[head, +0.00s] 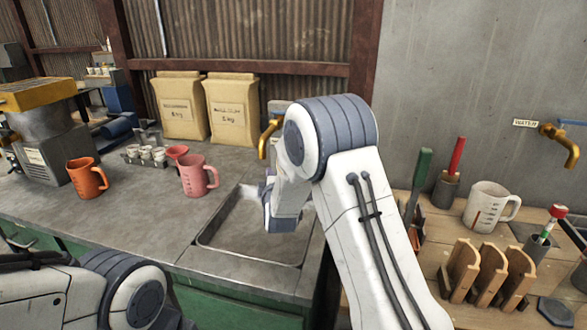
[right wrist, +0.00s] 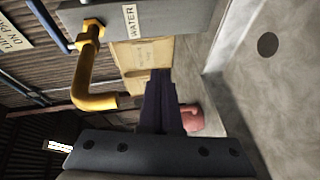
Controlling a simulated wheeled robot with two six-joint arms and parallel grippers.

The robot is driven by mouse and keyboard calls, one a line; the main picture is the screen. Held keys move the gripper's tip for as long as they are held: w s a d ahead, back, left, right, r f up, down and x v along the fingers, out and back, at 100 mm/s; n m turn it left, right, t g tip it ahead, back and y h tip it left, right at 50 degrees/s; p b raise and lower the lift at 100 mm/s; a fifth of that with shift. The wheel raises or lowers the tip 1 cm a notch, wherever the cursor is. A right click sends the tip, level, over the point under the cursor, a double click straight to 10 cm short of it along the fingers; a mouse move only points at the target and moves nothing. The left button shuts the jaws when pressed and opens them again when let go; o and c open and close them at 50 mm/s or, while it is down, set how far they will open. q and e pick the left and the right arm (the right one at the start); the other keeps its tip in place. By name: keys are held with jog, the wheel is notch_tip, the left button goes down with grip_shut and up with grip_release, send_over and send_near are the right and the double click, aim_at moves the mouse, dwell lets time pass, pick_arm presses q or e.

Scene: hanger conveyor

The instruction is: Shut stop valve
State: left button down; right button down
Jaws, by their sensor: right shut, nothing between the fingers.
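A brass tap (head: 270,135) rises behind the sink (head: 250,248), partly hidden by my right arm. In the right wrist view a brass tap (right wrist: 92,75) with a WATER label (right wrist: 131,21) is at upper left, with a thin blue bar beside it. I cannot tell whether that bar is the valve handle. My right gripper (right wrist: 160,100) is shut and empty, its dark fingers apart from the tap in that picture. In the head view it is mostly hidden by its own arm. A second brass tap (head: 560,142) with a WATER label is on the right wall. My left gripper is out of view.
Two sacks (head: 232,110) stand at the back of the counter. A pink mug (head: 197,175) and an orange mug (head: 87,177) are left of the sink. A white mug (head: 487,207), wooden rack (head: 487,272) and upright tools crowd the right bench.

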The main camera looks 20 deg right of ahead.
jog(key=w+d+t+h+p, duration=0.1)
jog(key=w+d+h+p, duration=0.1)
jog(key=w+d, duration=0.6)
jog(key=d, duration=0.2)
jog(key=shift+w+d+f+n, duration=0.2)
jog(key=shift+d+f+n, duration=0.05)
jog(key=shift+d+n, duration=0.05)
dwell(0.4)
